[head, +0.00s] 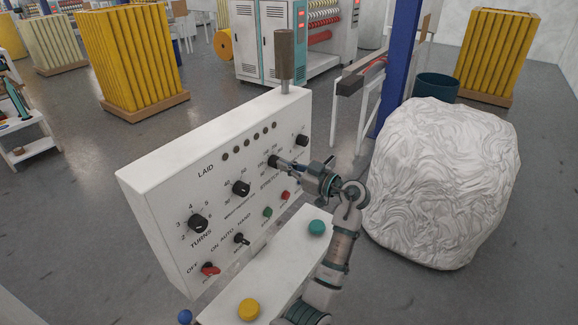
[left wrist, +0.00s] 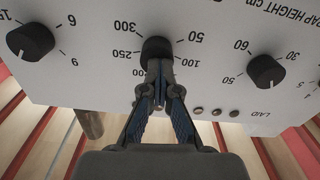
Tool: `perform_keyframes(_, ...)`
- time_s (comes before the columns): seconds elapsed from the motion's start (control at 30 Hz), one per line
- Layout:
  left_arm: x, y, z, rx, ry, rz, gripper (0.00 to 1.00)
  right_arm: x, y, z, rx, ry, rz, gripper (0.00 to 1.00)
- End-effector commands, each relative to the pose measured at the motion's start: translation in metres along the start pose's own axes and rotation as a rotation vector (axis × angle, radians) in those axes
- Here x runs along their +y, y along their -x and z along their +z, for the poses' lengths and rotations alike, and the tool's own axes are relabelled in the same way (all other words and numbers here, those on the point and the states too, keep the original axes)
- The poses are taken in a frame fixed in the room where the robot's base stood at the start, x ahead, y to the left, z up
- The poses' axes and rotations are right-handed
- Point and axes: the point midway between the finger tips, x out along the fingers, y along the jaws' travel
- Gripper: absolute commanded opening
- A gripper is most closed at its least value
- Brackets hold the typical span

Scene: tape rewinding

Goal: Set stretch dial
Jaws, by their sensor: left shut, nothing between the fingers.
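The stretch dial is a black round knob (head: 272,161) on the white control panel (head: 150,190), by the word STRETCH in the head view. In the left wrist view the knob (left wrist: 157,46) is upside down, ringed by numbers from 50 to 300. My left gripper (head: 282,162) reaches in to this knob, pointing at the panel. In the left wrist view its fingertips (left wrist: 158,85) are together, with nothing between them, right at the knob's edge. I cannot tell whether they touch it. The fingers hide the knob's near side and part of its scale. My right gripper is not in view.
Other dials flank it: the wrap height dial (left wrist: 266,72) and another knob (left wrist: 30,41). Below are a green button (head: 267,212), a red button (head: 286,195) and a red switch (head: 210,268). A shelf (head: 280,265) with teal and yellow knobs juts out. A wrapped white bale (head: 445,180) stands right.

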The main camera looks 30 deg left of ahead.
Motion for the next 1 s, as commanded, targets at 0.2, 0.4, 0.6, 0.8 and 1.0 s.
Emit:
perform_keyframes(0.2, 0.0002, -0.008, 0.0004, 0.0, -0.004, 0.0, 0.0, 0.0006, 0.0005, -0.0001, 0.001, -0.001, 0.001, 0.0)
perform_keyframes(0.4, 0.0, -0.0089, 0.0007, -0.001, -0.01, 0.0, 0.0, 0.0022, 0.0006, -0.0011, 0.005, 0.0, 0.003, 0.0)
perform_keyframes(0.6, -0.0001, -0.0095, 0.0009, -0.001, -0.021, 0.0, 0.0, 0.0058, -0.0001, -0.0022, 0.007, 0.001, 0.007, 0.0)
perform_keyframes(0.8, -0.0001, -0.0098, 0.0009, -0.002, -0.04, -0.001, 0.0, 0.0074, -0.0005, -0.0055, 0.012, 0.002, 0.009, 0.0)
perform_keyframes(1.0, 0.0, -0.01, 0.0007, -0.002, -0.068, -0.001, 0.0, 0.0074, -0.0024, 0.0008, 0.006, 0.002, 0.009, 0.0)
